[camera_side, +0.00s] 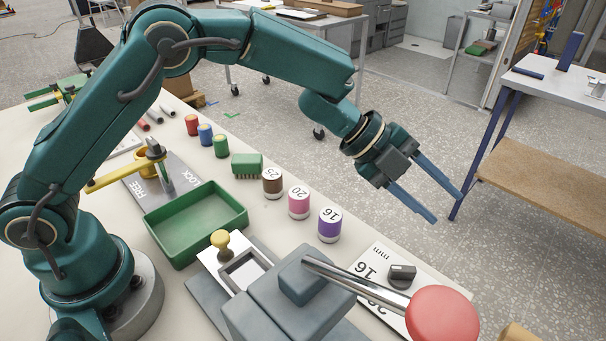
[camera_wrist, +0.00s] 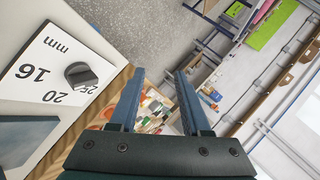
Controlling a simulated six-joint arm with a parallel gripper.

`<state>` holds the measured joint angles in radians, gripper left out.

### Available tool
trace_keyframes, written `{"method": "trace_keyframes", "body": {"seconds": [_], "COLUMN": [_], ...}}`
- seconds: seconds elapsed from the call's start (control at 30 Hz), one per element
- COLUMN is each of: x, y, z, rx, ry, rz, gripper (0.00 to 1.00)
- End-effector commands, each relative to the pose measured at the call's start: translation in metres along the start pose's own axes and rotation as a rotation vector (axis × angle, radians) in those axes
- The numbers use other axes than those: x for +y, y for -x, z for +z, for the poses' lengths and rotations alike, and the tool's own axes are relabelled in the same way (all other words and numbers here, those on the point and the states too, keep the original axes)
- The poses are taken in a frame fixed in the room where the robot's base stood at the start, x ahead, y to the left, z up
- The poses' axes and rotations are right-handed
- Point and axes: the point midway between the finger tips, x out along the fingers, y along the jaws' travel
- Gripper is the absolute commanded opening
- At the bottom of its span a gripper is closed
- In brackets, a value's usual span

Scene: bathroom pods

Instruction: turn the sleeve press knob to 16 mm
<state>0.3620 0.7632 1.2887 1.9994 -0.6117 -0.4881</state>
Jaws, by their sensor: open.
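The sleeve press knob (camera_side: 402,274) is a small dark grey knob on a white plate (camera_side: 373,262) marked mm and 16, at the table edge beside the press. In the wrist view the knob (camera_wrist: 80,75) sits at the left, on the plate (camera_wrist: 30,82) with 16, 20 and a partly hidden 25. I cannot tell which mark the knob points to. My gripper (camera_side: 447,207) is open and empty, in the air beyond the table edge, above and apart from the knob. In the wrist view my gripper (camera_wrist: 160,75) has its fingers to the right of the knob.
The grey press (camera_side: 270,305) has a metal lever with a red ball (camera_side: 442,315) near the knob. A purple 16 cylinder (camera_side: 329,226), pink 20 cylinder (camera_side: 299,204) and brown 25 cylinder (camera_side: 272,184) stand behind. A green tray (camera_side: 190,242) lies left.

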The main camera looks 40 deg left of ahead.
Motion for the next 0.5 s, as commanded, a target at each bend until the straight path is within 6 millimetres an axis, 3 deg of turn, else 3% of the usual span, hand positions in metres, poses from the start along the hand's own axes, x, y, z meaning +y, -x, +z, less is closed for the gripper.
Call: {"method": "trace_keyframes", "body": {"seconds": [0.1,0.23,0.37,0.5], "x": [-0.03,-0.046,-0.043,-0.019], "y": [-0.001,0.004,0.013,0.02], "z": [0.01,0.028,0.047,0.058], "rx": [-0.099,-0.238,-0.39,-0.534], "ry": [0.076,0.194,0.344,0.53], "rz": [-0.174,-0.292,-0.331,-0.285], "gripper": [0.47,0.47,0.47,0.47]}}
